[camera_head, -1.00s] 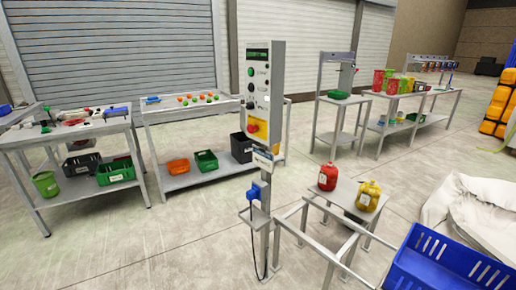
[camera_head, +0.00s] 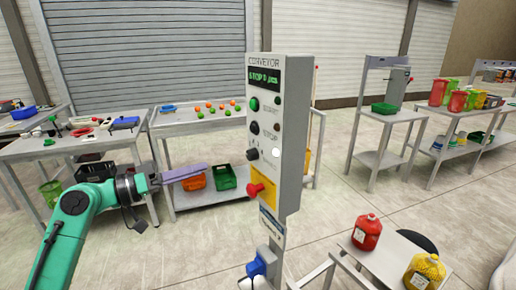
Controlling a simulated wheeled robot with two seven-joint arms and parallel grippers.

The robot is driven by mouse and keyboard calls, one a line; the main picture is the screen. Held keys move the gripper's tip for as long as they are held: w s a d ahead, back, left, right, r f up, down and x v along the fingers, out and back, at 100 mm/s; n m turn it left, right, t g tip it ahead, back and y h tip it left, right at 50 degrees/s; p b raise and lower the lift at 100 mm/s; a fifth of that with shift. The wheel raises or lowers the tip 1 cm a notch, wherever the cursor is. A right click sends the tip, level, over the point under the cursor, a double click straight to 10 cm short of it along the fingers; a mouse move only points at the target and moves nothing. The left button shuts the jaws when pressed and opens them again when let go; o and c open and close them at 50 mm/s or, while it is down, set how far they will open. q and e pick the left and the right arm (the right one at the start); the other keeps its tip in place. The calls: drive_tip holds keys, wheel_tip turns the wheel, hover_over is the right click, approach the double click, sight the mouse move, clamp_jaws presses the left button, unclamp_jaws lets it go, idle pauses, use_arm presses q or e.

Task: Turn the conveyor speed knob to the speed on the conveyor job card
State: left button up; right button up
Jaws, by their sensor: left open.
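The grey conveyor control box (camera_head: 292,140) stands upright on a post in the middle of the view. Its front has a lit display (camera_head: 264,77), a green button (camera_head: 254,104), a black button (camera_head: 254,128) and a black knob (camera_head: 252,154) below them. The knob's scale is too small to read. A small white card (camera_head: 271,230) hangs under the box; its text is unreadable. My left gripper (camera_head: 182,177) is open and empty, left of the box and apart from it, at about the height of the red stop button (camera_head: 255,190). My right gripper is out of view.
A blue plug-like part (camera_head: 259,265) is on the post below the card. A red jug (camera_head: 367,233) and a yellow jug (camera_head: 424,271) stand on a low table at right. Tables with bins are behind. The floor between is clear.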

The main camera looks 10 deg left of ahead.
sight(247, 155)
use_arm(q)
drive_tip(key=p+x, duration=0.2)
drive_tip(key=x, duration=0.2)
drive_tip(key=p+x, duration=0.2)
drive_tip(key=x, duration=0.2)
drive_tip(key=r+p+x, duration=0.1)
drive_tip(key=p+x, duration=0.1)
drive_tip(key=x, duration=0.3)
drive_tip(key=shift+s+d, duration=0.4)
drive_tip(key=shift+s+f, duration=0.1)
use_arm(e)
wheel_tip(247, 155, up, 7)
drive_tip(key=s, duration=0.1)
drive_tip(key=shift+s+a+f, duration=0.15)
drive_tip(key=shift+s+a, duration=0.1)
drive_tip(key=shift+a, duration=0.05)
use_arm(q)
drive_tip(key=shift+c, duration=0.9)
clamp_jaws()
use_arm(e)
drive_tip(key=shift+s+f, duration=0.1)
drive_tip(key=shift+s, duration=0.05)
